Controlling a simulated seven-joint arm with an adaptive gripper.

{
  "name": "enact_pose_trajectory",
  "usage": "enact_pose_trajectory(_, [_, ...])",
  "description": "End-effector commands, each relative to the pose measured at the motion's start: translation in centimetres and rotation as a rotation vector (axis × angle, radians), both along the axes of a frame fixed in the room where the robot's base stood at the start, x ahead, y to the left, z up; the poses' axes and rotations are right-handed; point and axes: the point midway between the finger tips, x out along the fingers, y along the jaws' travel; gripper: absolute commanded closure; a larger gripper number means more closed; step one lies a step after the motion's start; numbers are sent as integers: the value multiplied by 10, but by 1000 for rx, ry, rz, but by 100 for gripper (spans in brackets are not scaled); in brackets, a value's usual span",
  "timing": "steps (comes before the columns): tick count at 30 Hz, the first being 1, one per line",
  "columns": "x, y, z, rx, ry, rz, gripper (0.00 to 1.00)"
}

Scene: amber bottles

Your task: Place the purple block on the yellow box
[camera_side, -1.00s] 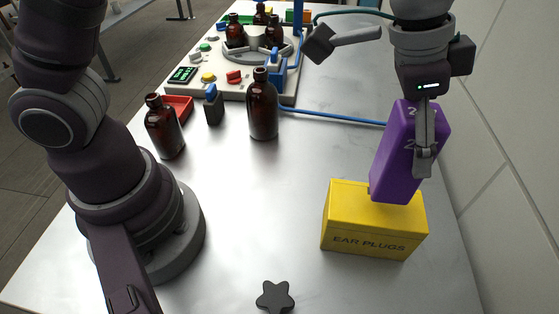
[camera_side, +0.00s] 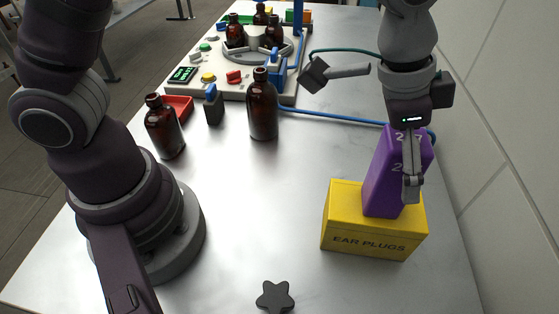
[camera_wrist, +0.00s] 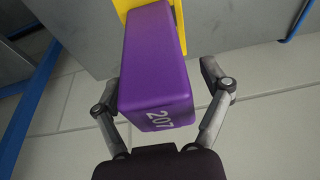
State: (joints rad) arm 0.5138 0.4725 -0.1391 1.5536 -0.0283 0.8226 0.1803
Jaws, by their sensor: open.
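The purple block (camera_side: 389,180) stands upright on top of the yellow box (camera_side: 365,241), which is marked EAR PLUGS. Its base appears to touch the box's top, towards the right part. My gripper (camera_side: 411,190) is above and around the block, with one finger in front of it in the side view. A bit of the yellow box (camera_wrist: 125,6) shows behind the block. The far finger is hidden in the side view.
Two amber bottles (camera_side: 262,108) (camera_side: 164,128) stand left of the box. A white machine (camera_side: 230,60) with more bottles is at the back. A dark star-shaped knob (camera_side: 275,296) lies in front. The table between the bottles and the box is clear.

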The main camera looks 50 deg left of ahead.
Motion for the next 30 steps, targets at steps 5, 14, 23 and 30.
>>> enact_pose_trajectory(5, [-2,2,16,-3,-4,0,22])
enact_pose_trajectory(14, [-17,17,86,-4,-7,1,22])
enact_pose_trajectory(23, [-26,36,119,1,-13,39,22])
enact_pose_trajectory(30, [-61,146,105,-16,-118,461,22])
